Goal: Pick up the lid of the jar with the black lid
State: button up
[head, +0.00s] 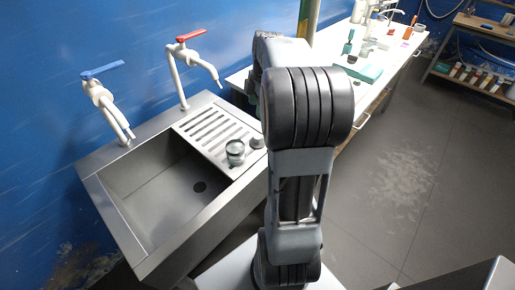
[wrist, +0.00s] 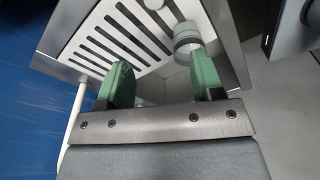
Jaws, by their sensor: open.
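A small clear jar (head: 235,156) stands upright on the slotted drainboard beside the sink basin, with a dark grey-green top. In the wrist view the jar (wrist: 187,38) shows near the upper right, with a pale rim and a darker band. A small grey-white piece (head: 257,142) sits just right of it; I cannot tell if it is a lid. No clearly black lid shows. My gripper (wrist: 162,72) is open and empty, its two green fingers apart. The jar lies beyond the fingers, closer to the right one. My arm hides the gripper in the head view.
The steel sink (head: 150,190) has two white taps, with a red handle (head: 191,35) and a blue handle (head: 102,69), rising behind it. A white bench (head: 395,55) with a teal box (head: 369,70) and bottles extends away. Shelves (head: 470,75) stand at right; the grey floor between is clear.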

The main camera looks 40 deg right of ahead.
notch_tip(320, 180, down, 2)
jog(key=d+f, duration=0.1)
jog(key=d, duration=0.1)
jog(key=n, duration=0.1)
send_over(257, 136)
jog(key=f, duration=0.6)
jog(key=shift+s+d+b, duration=0.15)
jog(key=shift+d+b, duration=0.15)
jog(key=shift+d, duration=0.05)
jog(key=shift+a+f, duration=0.15)
jog(key=shift+f, duration=1.4)
jog(key=shift+a+f, duration=0.15)
jog(key=shift+f, duration=1.35)
jog(key=shift+c, duration=0.4)
jog(key=c, duration=0.9)
